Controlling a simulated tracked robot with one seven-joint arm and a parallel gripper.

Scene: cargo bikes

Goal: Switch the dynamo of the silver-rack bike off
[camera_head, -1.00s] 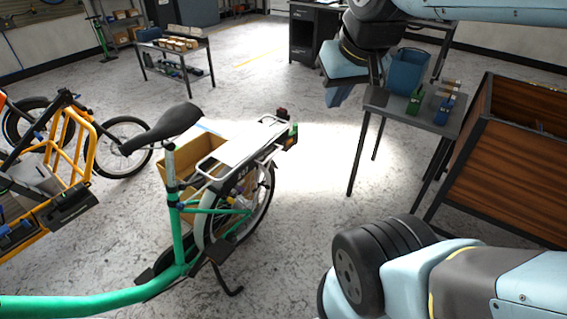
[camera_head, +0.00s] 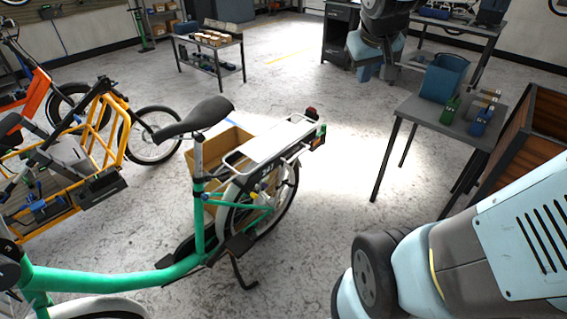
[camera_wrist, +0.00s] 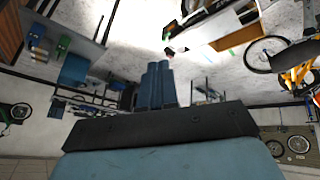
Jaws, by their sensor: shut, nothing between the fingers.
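The green bike (camera_head: 120,281) with the silver rack (camera_head: 277,146) stands left of centre in the head view, on its kickstand. Its rear wheel (camera_head: 291,196) is partly covered by a dark guard. Small coloured parts show by the wheel, but I cannot make out the dynamo or its setting. In the wrist view a part of a pale rack (camera_wrist: 205,12) shows at the top edge. My gripper (camera_head: 376,72) hangs in the air at upper right, well apart from the bike. Its blue fingers (camera_wrist: 160,82) are together and empty in the wrist view.
An orange-yellow cargo bike (camera_head: 112,158) stands at left. A cardboard box (camera_head: 214,145) is behind the bike. Bare floor lies between bike and table.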

